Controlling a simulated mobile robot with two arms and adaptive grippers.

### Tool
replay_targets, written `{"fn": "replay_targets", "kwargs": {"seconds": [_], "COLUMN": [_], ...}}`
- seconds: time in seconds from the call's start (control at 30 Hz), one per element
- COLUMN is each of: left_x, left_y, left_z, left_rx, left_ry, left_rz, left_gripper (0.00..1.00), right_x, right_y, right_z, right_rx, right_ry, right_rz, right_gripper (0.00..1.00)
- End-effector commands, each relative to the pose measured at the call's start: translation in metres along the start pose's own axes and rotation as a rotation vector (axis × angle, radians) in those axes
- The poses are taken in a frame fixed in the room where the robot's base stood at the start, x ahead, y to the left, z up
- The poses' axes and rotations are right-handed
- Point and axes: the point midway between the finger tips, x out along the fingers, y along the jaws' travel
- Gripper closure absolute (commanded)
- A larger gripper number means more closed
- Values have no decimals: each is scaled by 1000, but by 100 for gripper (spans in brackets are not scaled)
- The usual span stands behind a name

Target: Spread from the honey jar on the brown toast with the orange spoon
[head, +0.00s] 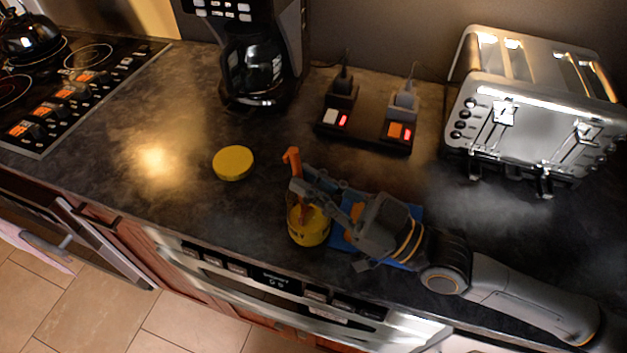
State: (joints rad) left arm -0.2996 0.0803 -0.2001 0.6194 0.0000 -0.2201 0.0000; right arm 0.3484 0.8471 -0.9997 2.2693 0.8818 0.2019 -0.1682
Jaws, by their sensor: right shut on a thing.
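The honey jar (309,232) stands near the counter's front edge, yellow with dark lettering, with its lid off. My right gripper (298,187) comes in from the right and is shut on the orange spoon (292,157). The spoon is nearly upright, its top end above the fingers and its lower part reaching down into the jar. A blue board or mat (343,238) lies right of the jar, mostly covered by my right gripper. The brown toast cannot be made out; a small orange-brown patch shows between the gripper parts. My left gripper is not in view.
A round yellow lid (233,163) lies left of the jar. A coffee maker (258,70), a power strip with plugs (365,133) and a steel toaster (535,105) stand behind. A stove (60,85) is at far left. The counter between stove and lid is clear.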

Motion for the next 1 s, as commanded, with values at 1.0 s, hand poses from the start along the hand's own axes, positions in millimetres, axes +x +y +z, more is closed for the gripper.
{"fn": "replay_targets", "kwargs": {"seconds": [1.0], "left_x": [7], "left_y": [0], "left_z": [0], "left_rx": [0], "left_ry": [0], "left_rz": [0], "left_gripper": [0], "right_x": [-2], "right_y": [0], "right_z": [9], "right_rx": [2], "right_ry": [-3], "right_rz": [0], "right_gripper": [100]}}
